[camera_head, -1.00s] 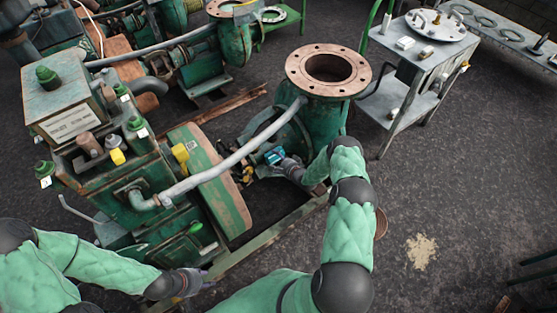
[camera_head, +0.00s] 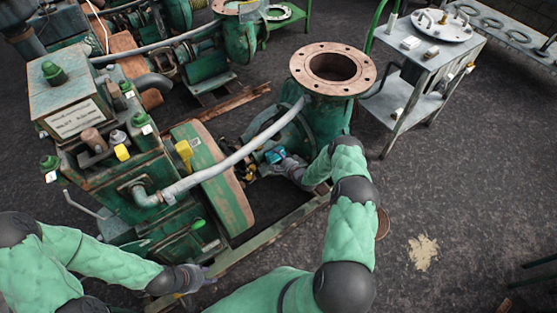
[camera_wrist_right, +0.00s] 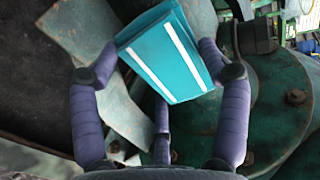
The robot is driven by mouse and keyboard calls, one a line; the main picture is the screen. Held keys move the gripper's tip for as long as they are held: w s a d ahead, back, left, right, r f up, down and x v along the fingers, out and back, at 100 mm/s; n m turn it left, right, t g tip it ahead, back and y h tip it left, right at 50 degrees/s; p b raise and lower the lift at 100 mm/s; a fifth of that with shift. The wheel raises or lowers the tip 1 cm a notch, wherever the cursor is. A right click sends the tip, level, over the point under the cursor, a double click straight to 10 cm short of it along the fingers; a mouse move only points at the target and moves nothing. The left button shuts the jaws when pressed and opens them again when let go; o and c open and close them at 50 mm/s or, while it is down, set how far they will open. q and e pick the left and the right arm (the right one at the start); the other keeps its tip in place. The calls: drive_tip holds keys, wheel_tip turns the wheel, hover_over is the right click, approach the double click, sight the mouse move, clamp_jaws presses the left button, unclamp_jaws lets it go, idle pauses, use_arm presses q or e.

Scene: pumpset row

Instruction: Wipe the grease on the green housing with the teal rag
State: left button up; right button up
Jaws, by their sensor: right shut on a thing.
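The teal rag (camera_wrist_right: 165,50), folded with two white stripes, is held between the purple fingers of my right gripper (camera_wrist_right: 158,65) in the right wrist view. In the head view the rag (camera_head: 274,155) shows small at the tip of my right gripper (camera_head: 283,160), beside the green housing (camera_head: 318,118) under the rusty flange. I cannot tell whether the rag touches the housing. The housing also fills the right side of the wrist view (camera_wrist_right: 278,105). I cannot make out the grease. My left gripper (camera_head: 200,277) is low at the front, near the base frame; its fingers are too small to judge.
A grey hose (camera_head: 235,155) arches above the right gripper's area. The green flywheel guard (camera_head: 215,180) stands to its left. A metal cart (camera_head: 420,60) is at the upper right. Dark floor (camera_head: 460,180) to the right is open, with a pale spill (camera_head: 423,252).

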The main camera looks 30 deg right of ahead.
drive_tip(key=shift+w+f, duration=0.2)
drive_tip(key=shift+w, duration=0.3)
idle(1.1)
drive_tip(key=shift+a, duration=0.2)
idle(0.5)
drive_tip(key=shift+s+a, duration=0.1)
drive_tip(key=shift+a, duration=0.7)
drive_tip(key=shift+d, duration=0.1)
drive_tip(key=shift+d, duration=1.8)
